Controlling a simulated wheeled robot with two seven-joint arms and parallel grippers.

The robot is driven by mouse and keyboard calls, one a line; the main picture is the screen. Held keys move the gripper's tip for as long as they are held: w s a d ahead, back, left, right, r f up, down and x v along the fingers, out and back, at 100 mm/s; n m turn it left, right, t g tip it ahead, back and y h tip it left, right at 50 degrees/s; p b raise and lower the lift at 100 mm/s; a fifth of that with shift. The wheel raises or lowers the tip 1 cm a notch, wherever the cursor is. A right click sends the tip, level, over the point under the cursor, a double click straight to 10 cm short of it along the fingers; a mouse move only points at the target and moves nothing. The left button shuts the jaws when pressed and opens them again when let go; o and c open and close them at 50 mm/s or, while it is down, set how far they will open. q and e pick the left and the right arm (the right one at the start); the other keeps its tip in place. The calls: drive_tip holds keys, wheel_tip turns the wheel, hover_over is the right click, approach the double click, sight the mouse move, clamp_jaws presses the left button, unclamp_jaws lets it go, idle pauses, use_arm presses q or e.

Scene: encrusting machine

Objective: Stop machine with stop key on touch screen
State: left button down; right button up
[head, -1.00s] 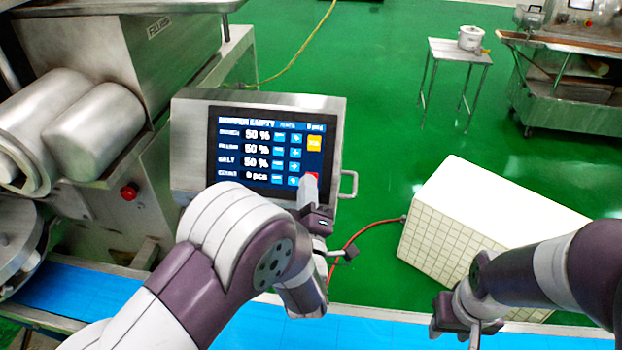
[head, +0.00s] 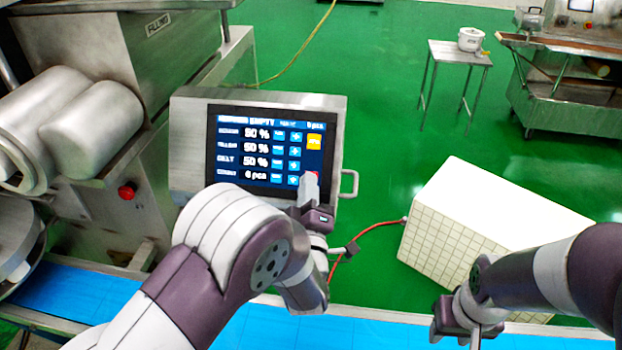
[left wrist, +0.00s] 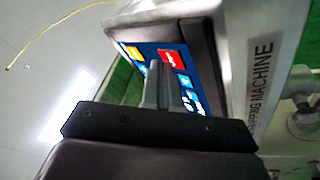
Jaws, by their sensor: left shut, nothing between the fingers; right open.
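The touch screen (head: 262,122) shows dark blue with rows of percentages, blue keys and a yellow key (head: 314,142). The red stop key (head: 314,175) is at its lower right, mostly hidden behind my left gripper (head: 309,180). In the left wrist view, the red key (left wrist: 171,60) lies just beyond the fingertips of my left gripper (left wrist: 160,70), which are shut and empty. I cannot tell whether the tips touch the screen. My right gripper (head: 474,338) is open and empty at the lower right, away from the screen.
The screen sits in a steel housing (head: 185,140) with a side handle (head: 349,184). A red button (head: 127,191) is on the machine body at left. A blue conveyor belt (head: 345,333) runs along the front. A white box (head: 500,205) stands on the green floor at right.

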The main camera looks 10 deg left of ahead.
use_arm(q)
drive_tip(key=shift+w+f, duration=0.1)
drive_tip(key=shift+w, duration=0.05)
idle(0.5)
drive_tip(key=shift+s+r, duration=0.45)
drive_tip(key=shift+s, duration=0.2)
drive_tip(key=s, duration=0.1)
drive_tip(key=s+r+p, duration=0.2)
drive_tip(key=s, duration=0.1)
drive_tip(key=shift+s+r, duration=0.1)
drive_tip(key=shift+r, duration=0.15)
idle(0.5)
